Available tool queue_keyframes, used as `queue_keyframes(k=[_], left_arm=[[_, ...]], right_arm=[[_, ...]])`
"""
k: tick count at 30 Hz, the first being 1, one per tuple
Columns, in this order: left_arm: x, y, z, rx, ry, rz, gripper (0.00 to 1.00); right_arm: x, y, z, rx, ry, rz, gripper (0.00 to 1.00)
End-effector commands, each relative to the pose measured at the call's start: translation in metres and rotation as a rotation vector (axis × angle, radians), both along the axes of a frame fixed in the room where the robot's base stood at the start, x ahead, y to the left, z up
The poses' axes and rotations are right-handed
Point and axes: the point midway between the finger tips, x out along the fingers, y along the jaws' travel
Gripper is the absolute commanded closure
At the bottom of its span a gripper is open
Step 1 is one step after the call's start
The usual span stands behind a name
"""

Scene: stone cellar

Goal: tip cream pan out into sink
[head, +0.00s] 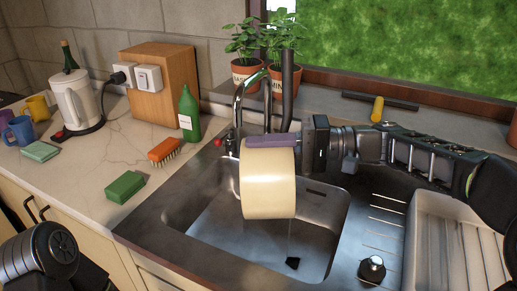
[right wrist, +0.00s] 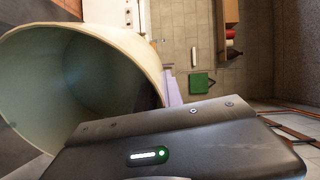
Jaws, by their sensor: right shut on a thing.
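The cream pan (head: 268,185) hangs over the sink (head: 205,226) in the head view, its smooth outer wall toward me. It looks tipped on its side, with its mouth hidden there. In the right wrist view the pan (right wrist: 110,40) shows its round rim and dark hollow inside; no contents can be made out. My right gripper (head: 283,140) is shut on the pan at its upper edge, where a purple piece shows. A thin dark line and small dark patch (head: 292,263) lie below the pan; I cannot tell what they are. My left gripper is out of view.
A faucet (head: 238,105) stands behind the pan. A green bottle (head: 189,115), an orange brush (head: 165,152) and a green sponge (head: 125,187) are on the left counter. A white dish rack (head: 450,250) is right of the basin. Potted plants (head: 247,73) stand at the window.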

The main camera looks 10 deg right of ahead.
Motion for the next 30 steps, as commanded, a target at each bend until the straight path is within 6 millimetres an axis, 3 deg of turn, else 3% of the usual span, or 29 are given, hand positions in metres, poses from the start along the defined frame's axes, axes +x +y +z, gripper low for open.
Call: queue_keyframes(k=[3,10,19,30], left_arm=[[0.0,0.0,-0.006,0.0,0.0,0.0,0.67],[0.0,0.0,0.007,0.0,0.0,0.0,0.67],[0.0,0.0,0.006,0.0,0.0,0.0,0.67],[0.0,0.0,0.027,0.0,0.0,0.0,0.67]], right_arm=[[-0.001,-0.003,0.0,0.02,-0.005,0.0,1.0],[0.0,0.006,0.007,-0.03,0.0,0.001,1.0],[0.001,0.007,0.004,-0.042,0.002,0.001,1.0],[0.003,0.022,0.006,-0.139,0.017,0.001,1.0]])
